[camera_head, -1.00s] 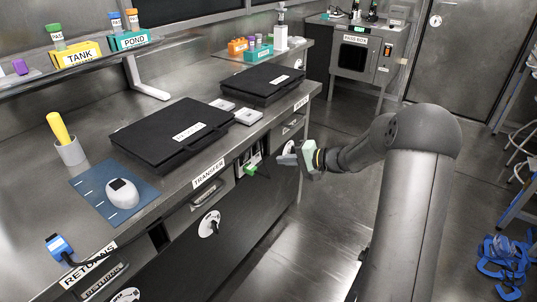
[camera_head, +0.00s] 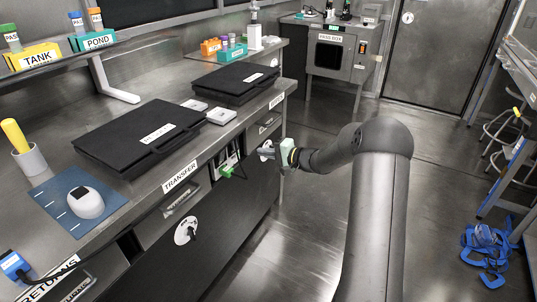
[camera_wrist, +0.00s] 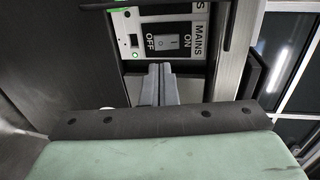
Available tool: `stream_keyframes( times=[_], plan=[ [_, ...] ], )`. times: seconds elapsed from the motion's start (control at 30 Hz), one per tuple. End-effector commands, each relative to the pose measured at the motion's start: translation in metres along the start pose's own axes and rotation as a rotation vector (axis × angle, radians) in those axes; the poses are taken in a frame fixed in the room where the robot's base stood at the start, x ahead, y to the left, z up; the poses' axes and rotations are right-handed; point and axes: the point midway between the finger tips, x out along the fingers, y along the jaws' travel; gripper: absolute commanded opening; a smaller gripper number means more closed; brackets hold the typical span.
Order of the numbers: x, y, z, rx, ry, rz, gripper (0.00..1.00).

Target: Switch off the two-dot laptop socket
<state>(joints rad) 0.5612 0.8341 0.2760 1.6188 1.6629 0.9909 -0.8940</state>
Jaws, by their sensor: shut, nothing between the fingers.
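My gripper (camera_head: 268,152) is shut and empty at the front of the bench, just right of a recessed socket panel (camera_head: 229,158). In the wrist view its closed fingertips (camera_wrist: 159,72) point at a panel labelled MAINS (camera_wrist: 188,52). This panel has a rocker switch (camera_wrist: 167,42) marked OFF and ON, just beyond the fingertips; I cannot tell whether they touch. A green light (camera_wrist: 135,55) glows left of it, beside a small dark slot. A green plug (camera_head: 227,171) sits at the panel in the head view. I cannot make out any two-dot mark.
Black cases (camera_head: 141,137) lie on the bench top. A drawer handle (camera_head: 181,201) and a round white plate with a black knob (camera_head: 186,230) are on the bench front, left of the panel. The floor (camera_head: 290,225) beside the bench is clear.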

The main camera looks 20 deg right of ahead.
Motion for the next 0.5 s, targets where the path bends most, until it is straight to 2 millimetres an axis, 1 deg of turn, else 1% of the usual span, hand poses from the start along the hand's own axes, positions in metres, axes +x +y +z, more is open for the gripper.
stream_keyframes(
  times=[0.03,0.2,0.3,0.4,0.5],
  plan=[
    [0.014,0.001,0.002,-0.001,-0.005,-0.001,0.0],
    [0.05,0.002,0.001,0.001,-0.003,0.0,0.0],
    [0.068,0.002,0.001,-0.001,-0.003,0.0,0.0],
    [0.082,0.001,0.001,0.001,-0.002,0.0,0.0],
    [0.09,0.001,0.0,0.001,-0.001,0.0,0.0]
  ],
)
